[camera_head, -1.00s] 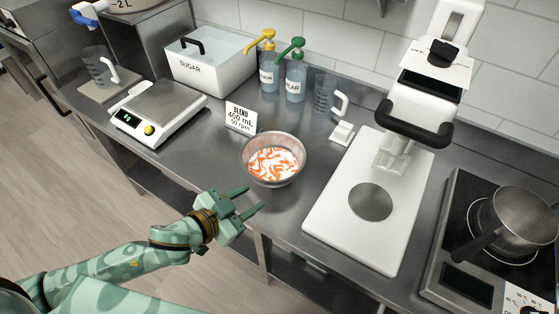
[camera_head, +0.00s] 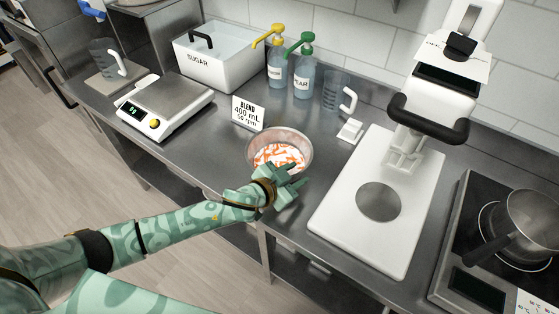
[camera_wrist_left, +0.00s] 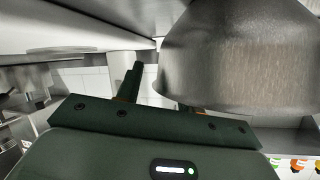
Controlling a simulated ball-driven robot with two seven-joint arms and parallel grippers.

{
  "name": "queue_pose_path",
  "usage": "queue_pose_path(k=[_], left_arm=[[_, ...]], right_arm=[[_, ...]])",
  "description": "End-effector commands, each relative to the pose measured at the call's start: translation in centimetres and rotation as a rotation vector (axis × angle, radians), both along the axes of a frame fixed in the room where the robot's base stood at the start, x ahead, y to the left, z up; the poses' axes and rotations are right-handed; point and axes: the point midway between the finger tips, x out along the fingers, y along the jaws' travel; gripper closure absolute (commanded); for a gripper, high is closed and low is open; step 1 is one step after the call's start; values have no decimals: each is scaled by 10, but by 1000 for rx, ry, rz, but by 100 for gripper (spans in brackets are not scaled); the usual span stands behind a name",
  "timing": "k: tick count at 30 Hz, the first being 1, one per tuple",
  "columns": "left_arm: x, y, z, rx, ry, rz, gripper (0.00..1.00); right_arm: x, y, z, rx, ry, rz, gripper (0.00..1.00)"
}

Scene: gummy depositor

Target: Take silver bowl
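The silver bowl (camera_head: 281,138) stands on the steel counter and holds orange and white pieces. My left gripper (camera_head: 294,175) is at the bowl's near right side and overlaps its rim in the head view. The bowl fills the upper right of the left wrist view (camera_wrist_left: 240,55), very close to the gripper (camera_wrist_left: 166,88). One finger shows clear of the bowl there; the other is mostly hidden behind it. The fingers are apart, and I cannot tell whether they touch the bowl. My right gripper is not in view.
A sign reading BLEND (camera_head: 248,111) stands behind the bowl. A white machine base (camera_head: 342,222) with a round hole is to the right. A scale (camera_head: 140,123) and a sugar bin (camera_head: 243,72) are to the left. Two pump bottles (camera_head: 303,80) and a measuring jug (camera_head: 334,92) stand behind.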

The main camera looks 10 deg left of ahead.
Motion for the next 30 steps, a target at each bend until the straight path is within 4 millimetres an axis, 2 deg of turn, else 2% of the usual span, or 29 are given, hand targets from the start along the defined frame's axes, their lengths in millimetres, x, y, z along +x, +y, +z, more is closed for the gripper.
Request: queue_pose_path(k=[5, 9, 30], left_arm=[[0, 0, 0, 0, 0, 0, 62], [0, 0, 0, 0, 0, 0, 100], [-1, 0, -1, 0, 4, 1, 100]], right_arm=[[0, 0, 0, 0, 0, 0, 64], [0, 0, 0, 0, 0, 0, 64], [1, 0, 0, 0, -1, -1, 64]])
